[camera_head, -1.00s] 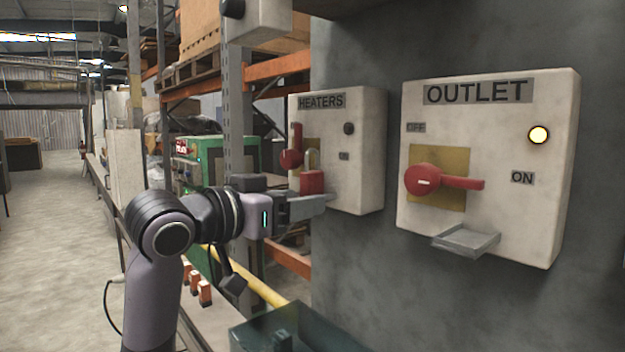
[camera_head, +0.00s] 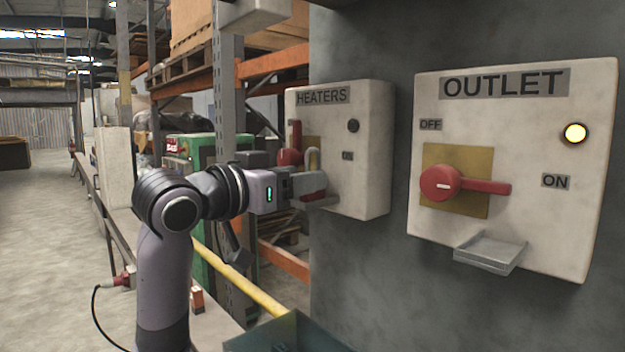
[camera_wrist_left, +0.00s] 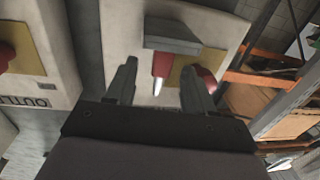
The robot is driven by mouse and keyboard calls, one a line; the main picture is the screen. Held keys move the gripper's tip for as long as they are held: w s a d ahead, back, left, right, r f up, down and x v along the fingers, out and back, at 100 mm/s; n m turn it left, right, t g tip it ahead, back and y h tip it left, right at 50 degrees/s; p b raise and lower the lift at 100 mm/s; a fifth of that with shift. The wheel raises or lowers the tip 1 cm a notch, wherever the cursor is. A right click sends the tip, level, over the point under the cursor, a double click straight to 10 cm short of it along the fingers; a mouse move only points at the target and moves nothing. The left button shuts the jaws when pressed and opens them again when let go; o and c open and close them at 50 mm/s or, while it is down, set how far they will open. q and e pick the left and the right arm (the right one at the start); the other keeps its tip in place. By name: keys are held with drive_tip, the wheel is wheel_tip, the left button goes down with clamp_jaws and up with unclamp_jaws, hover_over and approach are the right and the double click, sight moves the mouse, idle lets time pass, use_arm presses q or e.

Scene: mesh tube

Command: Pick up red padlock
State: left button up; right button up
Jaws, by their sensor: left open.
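The red padlock (camera_wrist_left: 161,66) stands on the small grey ledge (camera_wrist_left: 172,36) of the HEATERS box. In the head view only its pale shackle (camera_head: 313,158) shows clearly; my gripper hides most of its body. My left gripper (camera_head: 312,190) is at the ledge, its fingers reaching toward the padlock. In the left wrist view the left gripper (camera_wrist_left: 161,88) is open, with the padlock seen between its fingers and a gap on each side. Whether the fingertips reach fully around it is hard to tell. My right gripper is not in view.
The HEATERS box (camera_head: 368,130) has a red rotary handle (camera_head: 290,157) close by the padlock. The OUTLET box (camera_head: 515,220), with its red handle (camera_head: 465,185) and empty ledge (camera_head: 490,252), is to the right. A yellow rail (camera_head: 240,280) and a dark bin (camera_head: 285,335) lie below.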

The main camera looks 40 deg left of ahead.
use_arm(q)
drive_tip(key=shift+w, duration=1.3)
clamp_jaws()
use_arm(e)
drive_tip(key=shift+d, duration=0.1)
use_arm(q)
drive_tip(key=shift+s+r, duration=0.1)
drive_tip(key=shift+r, duration=0.05)
drive_tip(key=shift+s+a+r, duration=0.1)
drive_tip(key=shift+s+r, duration=0.05)
drive_tip(key=shift+r, duration=0.45)
wheel_tip(320, 180, up, 6)
drive_tip(key=shift+f+p, duration=0.1)
drive_tip(key=shift+p, duration=0.95)
drive_tip(key=s+a+b, duration=0.1)
drive_tip(key=s+b, duration=0.2)
drive_tip(key=s, duration=1.6)
drive_tip(key=shift+s+a+f, duration=0.15)
drive_tip(key=shift+s+a, duration=0.1)
drive_tip(key=shift+a, duration=0.05)
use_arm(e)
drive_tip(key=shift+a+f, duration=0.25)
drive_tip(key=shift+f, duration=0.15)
